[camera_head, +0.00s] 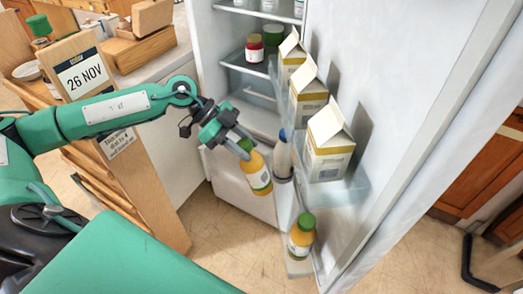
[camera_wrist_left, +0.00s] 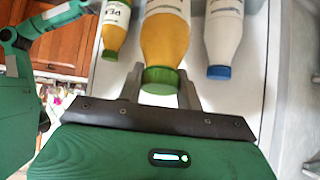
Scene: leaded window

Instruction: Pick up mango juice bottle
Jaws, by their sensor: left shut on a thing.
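My left gripper (camera_head: 238,142) is shut on a yellow-orange juice bottle (camera_head: 258,174) with a white label, gripping it near its top end. In the head view the bottle is at the open fridge, left of the door shelves; I cannot tell whether its base touches anything. In the left wrist view the bottle (camera_wrist_left: 166,35) and its green cap (camera_wrist_left: 161,79) are between the fingers (camera_wrist_left: 161,90). Its label is too small to read. A similar orange bottle with a green cap (camera_head: 301,236) stands on the lower door shelf. My right gripper is not in view.
A white bottle with a blue cap (camera_head: 283,158) stands close beside the held bottle. Several cartons (camera_head: 328,145) line the door shelf (camera_head: 345,190). A red jar (camera_head: 254,48) is inside the fridge. A wooden counter unit (camera_head: 140,180) stands at left; the floor between is clear.

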